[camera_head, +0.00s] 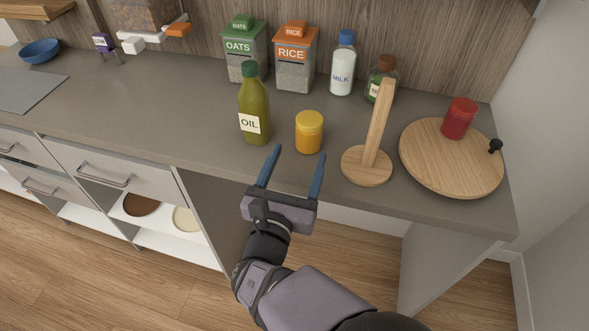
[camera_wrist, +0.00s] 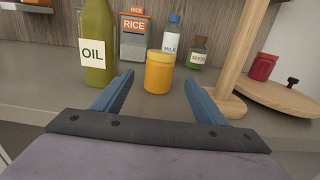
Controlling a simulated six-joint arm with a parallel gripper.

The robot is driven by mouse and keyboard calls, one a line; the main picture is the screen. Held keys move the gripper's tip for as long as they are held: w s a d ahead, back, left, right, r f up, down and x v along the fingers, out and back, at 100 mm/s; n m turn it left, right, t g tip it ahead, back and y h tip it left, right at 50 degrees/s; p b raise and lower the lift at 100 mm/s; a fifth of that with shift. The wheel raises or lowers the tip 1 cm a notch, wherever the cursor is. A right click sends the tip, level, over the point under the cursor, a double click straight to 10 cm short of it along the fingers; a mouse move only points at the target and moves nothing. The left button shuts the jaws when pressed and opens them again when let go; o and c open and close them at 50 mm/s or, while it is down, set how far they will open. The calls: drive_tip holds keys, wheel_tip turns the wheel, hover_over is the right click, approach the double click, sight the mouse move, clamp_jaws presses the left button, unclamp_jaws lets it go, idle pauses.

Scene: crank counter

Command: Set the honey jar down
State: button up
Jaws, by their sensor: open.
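The honey jar (camera_head: 309,132), amber with a yellow lid, stands upright on the grey counter (camera_head: 210,129) near its front edge. It also shows in the wrist view (camera_wrist: 159,72), centred a little beyond the fingertips. My gripper (camera_head: 298,164) is open and empty, just in front of the jar and apart from it. Its two blue fingers also show in the wrist view (camera_wrist: 158,84), spread to either side of the jar's line.
A green oil bottle (camera_head: 254,108) stands close left of the jar. A wooden upright holder (camera_head: 374,145) stands close right. Farther right is a round wooden board (camera_head: 440,165) with a red jar (camera_head: 459,118). Oats (camera_head: 244,50), rice (camera_head: 295,58) and milk (camera_head: 343,67) stand behind.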

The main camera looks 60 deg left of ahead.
drive_tip(key=shift+v, duration=1.15)
